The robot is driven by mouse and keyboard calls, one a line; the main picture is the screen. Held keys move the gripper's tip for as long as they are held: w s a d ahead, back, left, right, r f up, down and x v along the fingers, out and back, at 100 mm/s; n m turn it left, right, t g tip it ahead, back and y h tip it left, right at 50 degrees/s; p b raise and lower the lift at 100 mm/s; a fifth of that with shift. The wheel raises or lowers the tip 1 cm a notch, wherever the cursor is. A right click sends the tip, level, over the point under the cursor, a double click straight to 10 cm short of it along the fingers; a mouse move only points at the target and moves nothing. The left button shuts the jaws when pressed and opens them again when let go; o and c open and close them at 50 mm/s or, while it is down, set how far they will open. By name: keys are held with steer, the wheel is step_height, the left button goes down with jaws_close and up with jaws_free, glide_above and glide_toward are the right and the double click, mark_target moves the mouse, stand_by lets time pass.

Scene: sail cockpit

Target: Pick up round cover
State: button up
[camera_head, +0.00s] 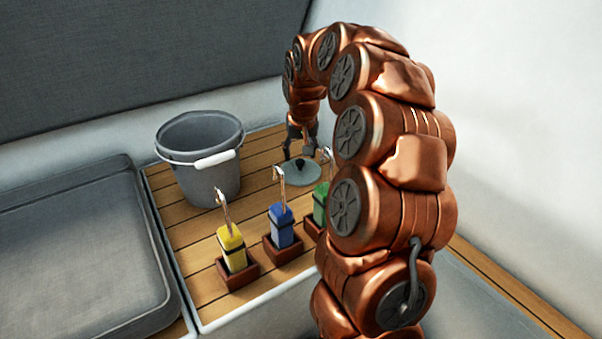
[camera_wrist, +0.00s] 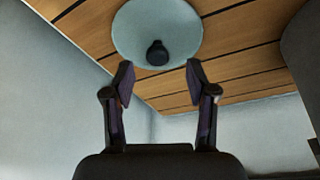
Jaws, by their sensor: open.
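The round cover (camera_head: 294,174) is a pale blue-green disc with a small black knob on top. It lies on the wooden slatted surface, between the bucket and the coloured blocks. In the wrist view the cover (camera_wrist: 135,28) is at the top centre, and its black knob (camera_wrist: 157,53) shows near the disc's lower edge. My gripper (camera_head: 299,152) is just above the cover in the head view. In the wrist view my gripper (camera_wrist: 159,72) is open, with its two fingers apart. The knob appears between and slightly beyond the fingertips, and nothing is held.
A grey bucket (camera_head: 208,176) with a white handle grip stands left of the cover. Yellow (camera_head: 232,249), blue (camera_head: 281,226) and green (camera_head: 320,204) blocks with metal hooks sit in brown holders in front. A grey tray (camera_head: 150,255) lies left. Pale walls rise behind and right.

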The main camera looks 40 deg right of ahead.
mark_target(300, 161)
steer(key=b+x, duration=0.2)
steer(key=x, duration=0.2)
steer(key=shift+w+d+f, duration=0.1)
steer(key=shift+d+f, duration=0.1)
steer(key=shift+f, duration=0.1)
jaws_close()
